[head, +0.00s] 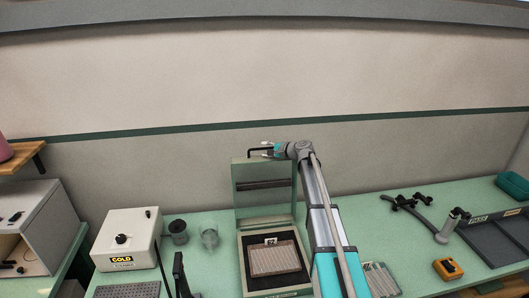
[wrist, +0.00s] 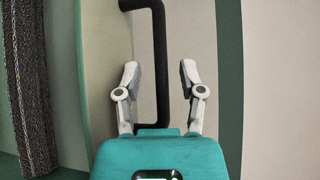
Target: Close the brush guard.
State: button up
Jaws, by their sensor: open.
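The brush guard (head: 263,172) is a pale green lid standing upright, open, at the back of its green base (head: 243,268). A dark brush strip crosses its inner face and also shows at the left of the wrist view (wrist: 32,90). A black bar handle (head: 253,152) is at the guard's top edge. My gripper (head: 268,148) is at the top of the guard by this handle. In the wrist view my gripper (wrist: 160,73) is open, with the black handle (wrist: 160,45) between its two pale fingers. Neither finger visibly touches it.
A patterned panel (head: 274,260) with a small label lies in the base. An orange device (head: 447,269), a black jointed arm (head: 409,203) and a dark tray (head: 495,240) are on the right. The wall is close behind.

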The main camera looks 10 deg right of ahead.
jog(key=shift+w+a+f, duration=0.15)
jog(key=shift+w+a, duration=0.25)
jog(key=shift+a, duration=0.05)
grip_shut()
